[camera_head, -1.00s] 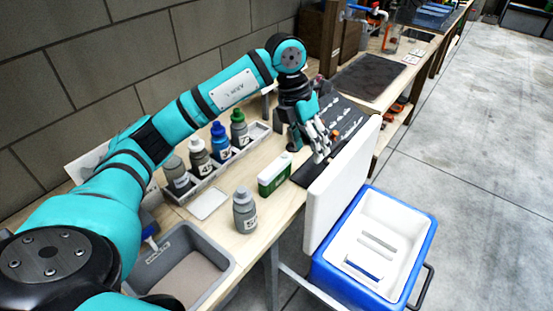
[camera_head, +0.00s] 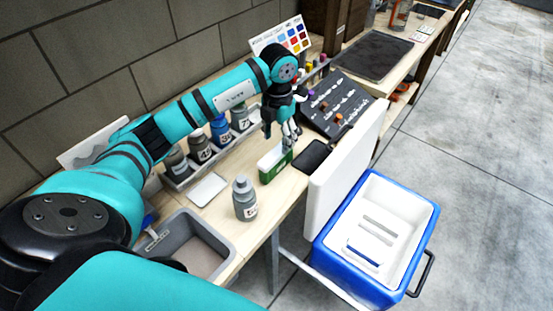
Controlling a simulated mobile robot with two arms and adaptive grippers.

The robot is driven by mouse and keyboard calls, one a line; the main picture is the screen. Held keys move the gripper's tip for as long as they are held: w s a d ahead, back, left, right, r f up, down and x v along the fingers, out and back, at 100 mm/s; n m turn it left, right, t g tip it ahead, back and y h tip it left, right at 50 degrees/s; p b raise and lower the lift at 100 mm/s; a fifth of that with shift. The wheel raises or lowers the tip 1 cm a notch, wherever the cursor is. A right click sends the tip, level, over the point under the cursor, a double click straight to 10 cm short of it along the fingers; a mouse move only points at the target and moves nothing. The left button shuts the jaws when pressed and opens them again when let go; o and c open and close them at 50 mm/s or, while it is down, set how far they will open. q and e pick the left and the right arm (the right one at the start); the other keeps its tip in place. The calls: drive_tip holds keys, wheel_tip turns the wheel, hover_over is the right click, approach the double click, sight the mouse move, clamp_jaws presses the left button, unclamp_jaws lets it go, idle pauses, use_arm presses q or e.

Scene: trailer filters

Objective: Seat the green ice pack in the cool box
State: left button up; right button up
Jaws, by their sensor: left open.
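The green ice pack (camera_head: 275,166), a small green block with a pale top, stands on the wooden bench near its front edge. My left gripper (camera_head: 289,142) points down just above and behind it, with its fingers apart. I cannot tell whether a finger touches the pack. The cool box (camera_head: 328,244) is blue with a white inside and stands below the bench at the right. Its white lid (camera_head: 343,160) stands up on the bench side. Pale slots and a blue-edged piece show on its floor. My right gripper is not in view.
A grey bottle (camera_head: 244,199) stands in front of the pack. A rack (camera_head: 183,179) of several bottles is behind, with a white card (camera_head: 207,189) before it. A grey bin (camera_head: 211,228) sits at the left. A dark panel (camera_head: 335,104) and black plate (camera_head: 312,155) lie right of the pack.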

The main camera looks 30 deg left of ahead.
sight(278, 149)
use_arm(q)
drive_tip(key=shift+f, duration=0.25)
wheel_tip(278, 149, down, 4)
drive_tip(key=shift+r+p, duration=0.15)
drive_tip(key=shift+p, duration=0.6)
drive_tip(key=shift+f, duration=0.6)
drive_tip(key=shift+c, duration=0.8)
clamp_jaws()
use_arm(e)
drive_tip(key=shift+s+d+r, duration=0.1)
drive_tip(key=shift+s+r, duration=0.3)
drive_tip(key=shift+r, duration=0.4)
use_arm(q)
drive_tip(key=shift+w, duration=0.1)
